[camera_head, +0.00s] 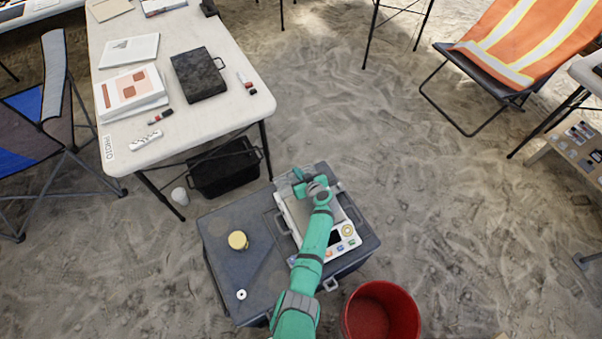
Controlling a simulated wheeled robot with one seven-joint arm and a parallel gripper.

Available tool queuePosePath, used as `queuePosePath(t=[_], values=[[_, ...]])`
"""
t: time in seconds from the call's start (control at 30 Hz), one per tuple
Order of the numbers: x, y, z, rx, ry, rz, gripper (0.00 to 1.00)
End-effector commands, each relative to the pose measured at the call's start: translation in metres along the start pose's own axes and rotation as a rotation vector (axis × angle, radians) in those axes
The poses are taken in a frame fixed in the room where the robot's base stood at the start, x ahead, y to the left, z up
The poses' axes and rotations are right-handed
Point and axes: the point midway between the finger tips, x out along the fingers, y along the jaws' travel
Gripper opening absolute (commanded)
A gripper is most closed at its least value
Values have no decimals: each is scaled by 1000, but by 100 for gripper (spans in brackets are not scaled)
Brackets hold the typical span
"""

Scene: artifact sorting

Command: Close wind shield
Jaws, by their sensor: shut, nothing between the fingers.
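A white device with a control panel (347,240), likely the scale, sits on the dark grey case (222,225). A grey, lid-like part, possibly the wind shield (342,213), shows on its upper side, partly behind my arm. I cannot tell whether this part is open or closed. My green arm reaches up from the bottom of the view across the device. My gripper (299,177) is shut and empty at the device's far edge. Its fingertips are small here, and I cannot tell whether they touch the device.
A yellow round item (238,240) and a small white ring (241,295) lie on the case's left part. A red bucket (382,312) stands at the lower right. A white table (180,125) stands beyond, with a black bin under it.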

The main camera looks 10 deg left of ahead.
Motion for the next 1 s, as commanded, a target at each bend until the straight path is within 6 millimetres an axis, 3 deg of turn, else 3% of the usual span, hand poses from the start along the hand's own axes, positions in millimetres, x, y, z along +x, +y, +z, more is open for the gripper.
queuePosePath(t=[0.3, 0.7, 1.0], values=[[-24, 5, -32, -3, 2, 4, 0], [-95, 10, -36, 4, 1, 11, 0], [-123, 8, -39, 4, 1, 8, 0]])
